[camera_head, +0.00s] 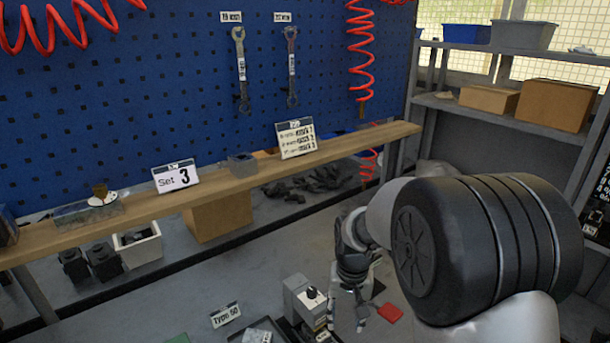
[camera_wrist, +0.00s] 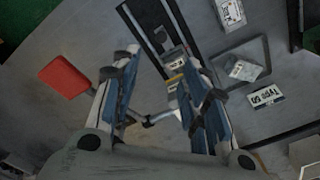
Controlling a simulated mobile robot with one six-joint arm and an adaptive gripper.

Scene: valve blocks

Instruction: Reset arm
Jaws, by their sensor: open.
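My gripper (camera_head: 346,308) hangs pointing down over the work surface at the lower middle of the head view, with my arm coming in from the right. In the wrist view my gripper (camera_wrist: 158,68) has its two blue-padded fingers spread apart. I see nothing held between them. A dark, long fixture with small labels (camera_wrist: 160,42) lies beyond the fingertips. A grey block unit (camera_head: 303,301) stands just left of the gripper in the head view. My arm hides part of the surface on the right.
A red piece (camera_head: 390,313) lies right of the gripper; it also shows in the wrist view (camera_wrist: 64,76). A "Type 60" sign (camera_head: 226,315) and a dark tray (camera_head: 262,325) are to the left. A wooden shelf (camera_head: 225,186) carries a "Set 3" sign (camera_head: 175,177) behind.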

